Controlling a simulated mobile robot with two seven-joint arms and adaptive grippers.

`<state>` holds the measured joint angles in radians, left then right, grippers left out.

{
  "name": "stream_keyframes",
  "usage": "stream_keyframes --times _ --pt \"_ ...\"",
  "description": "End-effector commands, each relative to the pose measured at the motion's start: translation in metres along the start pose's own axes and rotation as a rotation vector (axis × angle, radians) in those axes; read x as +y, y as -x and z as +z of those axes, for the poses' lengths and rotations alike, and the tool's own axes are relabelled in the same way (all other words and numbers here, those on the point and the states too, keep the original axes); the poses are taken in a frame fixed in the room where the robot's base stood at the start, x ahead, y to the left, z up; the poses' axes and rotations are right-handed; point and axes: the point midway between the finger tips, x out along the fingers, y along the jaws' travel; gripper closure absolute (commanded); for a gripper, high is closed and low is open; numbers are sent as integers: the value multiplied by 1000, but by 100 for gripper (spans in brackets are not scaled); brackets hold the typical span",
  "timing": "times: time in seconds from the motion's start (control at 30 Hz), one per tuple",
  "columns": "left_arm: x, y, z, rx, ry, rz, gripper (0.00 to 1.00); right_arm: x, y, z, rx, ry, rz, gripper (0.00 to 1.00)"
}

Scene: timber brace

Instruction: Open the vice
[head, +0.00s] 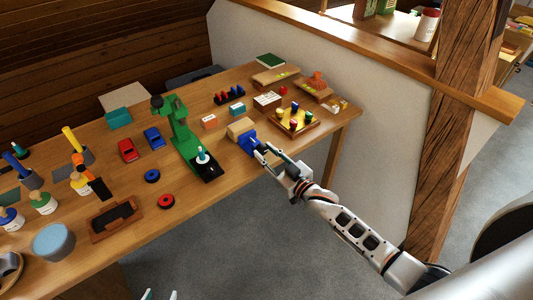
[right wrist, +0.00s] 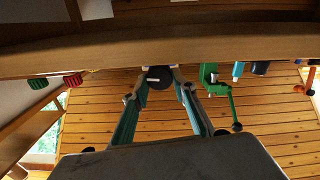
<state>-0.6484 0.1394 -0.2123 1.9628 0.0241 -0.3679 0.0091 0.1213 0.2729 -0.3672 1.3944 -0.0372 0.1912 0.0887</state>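The vice (head: 247,142) is blue with pale wooden blocks (head: 239,127) at its back, and it sits at the front edge of the workbench. Whether its jaws are apart cannot be told. My right gripper (head: 266,151) is right in front of the vice, its fingers apart. In the right wrist view, the fingertips lie on either side of a dark round part (right wrist: 159,77) below the bench edge, seemingly the front of the vice. Contact cannot be made out. My left gripper (head: 160,295) shows only its two separated tips at the bottom edge, away from the bench, empty.
A green press (head: 181,130) stands left of the vice on the workbench (head: 202,214). A tray with coloured pegs (head: 296,119) lies to its right. Red and blue cars, rings, bottles and a dark tray (head: 114,218) fill the left part. A timber post (head: 447,130) stands at right.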

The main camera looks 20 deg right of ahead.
Motion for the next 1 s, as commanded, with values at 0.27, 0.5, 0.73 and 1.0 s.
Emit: stream_keyframes --times 0.27,0.5,0.73,1.0 --pt "0 0 0 -2 0 0 60 0 0 0 0 58 0 95" --pt "0 2 -1 -2 0 0 60 0 0 0 0 207 0 95" --pt "0 2 -2 -1 0 0 60 -1 0 0 0 358 0 95" --pt "0 1 -1 -1 0 0 60 -2 0 0 1 472 0 95"
